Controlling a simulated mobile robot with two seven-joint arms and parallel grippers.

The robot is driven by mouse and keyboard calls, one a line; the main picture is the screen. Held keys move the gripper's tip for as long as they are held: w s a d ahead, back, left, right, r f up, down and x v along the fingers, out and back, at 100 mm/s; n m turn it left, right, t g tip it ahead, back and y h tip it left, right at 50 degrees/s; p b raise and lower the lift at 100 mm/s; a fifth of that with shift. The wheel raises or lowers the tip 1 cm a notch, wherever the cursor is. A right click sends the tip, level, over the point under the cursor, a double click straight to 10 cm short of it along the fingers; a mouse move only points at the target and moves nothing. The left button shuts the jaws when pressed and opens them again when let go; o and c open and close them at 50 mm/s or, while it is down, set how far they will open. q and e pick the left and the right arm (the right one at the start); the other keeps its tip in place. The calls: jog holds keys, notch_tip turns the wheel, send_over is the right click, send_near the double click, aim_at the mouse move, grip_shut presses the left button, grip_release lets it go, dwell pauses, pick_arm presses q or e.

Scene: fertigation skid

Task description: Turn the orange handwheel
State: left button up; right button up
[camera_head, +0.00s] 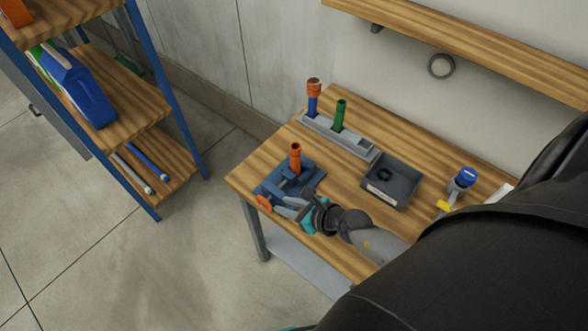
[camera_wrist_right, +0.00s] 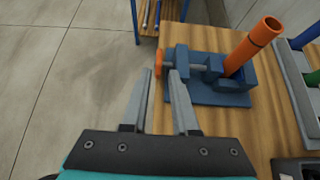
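The orange handwheel (camera_head: 264,202) is on the front end of a blue vise-like fixture (camera_head: 272,185) near the table's left front edge. In the right wrist view the handwheel (camera_wrist_right: 158,65) shows nearly edge-on at the end of a grey shaft. My right gripper (camera_head: 282,208) is at the handwheel. In its wrist view the two fingers (camera_wrist_right: 161,76) are apart, with part of the wheel visible in the gap near the tips. I cannot tell whether either finger touches it. An orange tube (camera_head: 295,158) stands in the fixture. My left gripper is not in view.
A grey rack (camera_head: 362,149) with an orange-topped blue tube (camera_head: 313,95) and a green tube (camera_head: 340,114) stands behind. A dark tray (camera_head: 404,172) and a blue-topped valve (camera_head: 465,178) are to the right. A shelf unit (camera_head: 170,95) stands left; floor between is clear.

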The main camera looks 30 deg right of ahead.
jog(key=shift+v, duration=1.35)
